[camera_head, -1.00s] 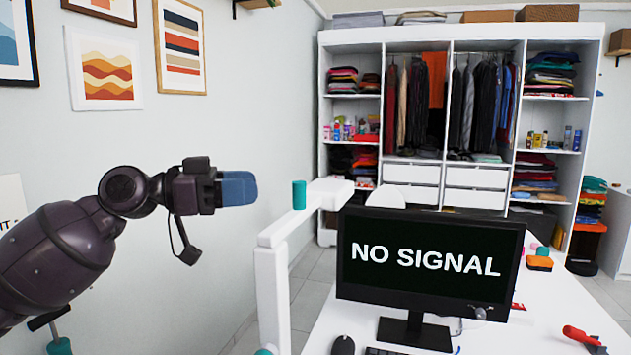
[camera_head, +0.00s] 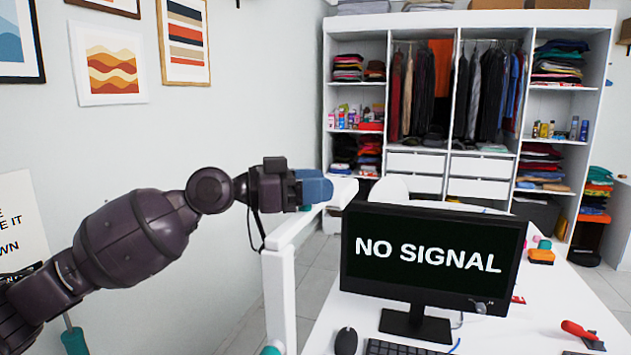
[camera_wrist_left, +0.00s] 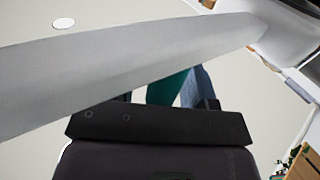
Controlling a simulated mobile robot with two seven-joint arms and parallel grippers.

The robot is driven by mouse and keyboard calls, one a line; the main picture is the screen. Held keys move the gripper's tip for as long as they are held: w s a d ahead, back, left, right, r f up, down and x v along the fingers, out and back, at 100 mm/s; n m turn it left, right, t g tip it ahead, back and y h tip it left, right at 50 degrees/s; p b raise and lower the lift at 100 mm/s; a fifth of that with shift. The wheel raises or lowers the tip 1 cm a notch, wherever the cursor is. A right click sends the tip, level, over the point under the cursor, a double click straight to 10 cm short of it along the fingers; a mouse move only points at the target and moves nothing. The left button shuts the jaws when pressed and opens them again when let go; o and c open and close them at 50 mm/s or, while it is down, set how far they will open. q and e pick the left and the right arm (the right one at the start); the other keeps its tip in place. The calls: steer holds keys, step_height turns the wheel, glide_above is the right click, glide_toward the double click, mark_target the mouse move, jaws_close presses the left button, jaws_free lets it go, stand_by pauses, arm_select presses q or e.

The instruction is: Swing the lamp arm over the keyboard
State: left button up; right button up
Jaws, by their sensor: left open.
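The white lamp stands at the left end of the desk, with an upright post (camera_head: 279,300) and a lamp arm (camera_head: 290,230) reaching back to a white head (camera_head: 343,190). The lamp arm also crosses the left wrist view (camera_wrist_left: 120,65). The teal knob (camera_wrist_left: 168,88) shows beside a blue finger in the left wrist view; my gripper mostly hides it in the head view. My left gripper (camera_head: 316,188) is open at the knob; contact cannot be told. The keyboard (camera_head: 395,348) lies in front of the monitor, partly cut off. My right gripper is not in view.
A monitor (camera_head: 430,255) reading "NO SIGNAL" stands on the white desk (camera_head: 550,315) right of the lamp. A mouse (camera_head: 346,341) lies left of the keyboard. A red-handled tool (camera_head: 580,331) lies at the right. An open wardrobe (camera_head: 470,22) stands behind.

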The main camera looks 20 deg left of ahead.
arm_select(q)
jaws_close()
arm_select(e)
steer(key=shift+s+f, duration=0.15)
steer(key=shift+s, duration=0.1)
arm_select(q)
steer(key=shift+d, duration=0.1)
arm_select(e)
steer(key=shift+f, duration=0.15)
